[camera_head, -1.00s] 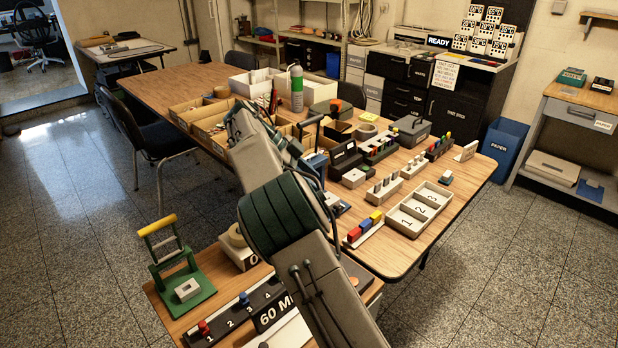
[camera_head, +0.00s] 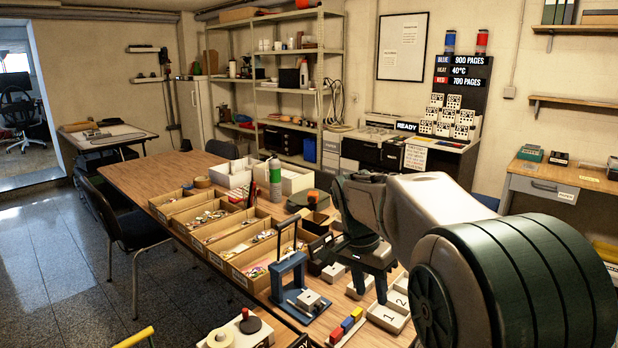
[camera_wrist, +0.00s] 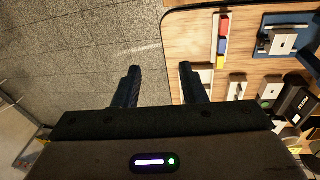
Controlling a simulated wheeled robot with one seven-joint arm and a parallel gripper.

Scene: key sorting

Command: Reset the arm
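My gripper shows in the wrist view (camera_wrist: 160,70) with its two dark fingers spread apart and nothing between them. In the head view, my gripper (camera_head: 369,284) points down over the right part of the long wooden table (camera_head: 143,180), close to a numbered white tray (camera_head: 386,318). My arm comes in from the lower right and hides the table's right end. In the wrist view, the fingers are seen against the grey floor and the table edge.
A strip of red, yellow and blue blocks (camera_head: 346,326) lies near the tray. A blue press-like stand (camera_head: 290,277) stands left of my gripper. Open cardboard bins (camera_head: 235,240) and a grey-green bottle (camera_head: 275,180) stand farther back.

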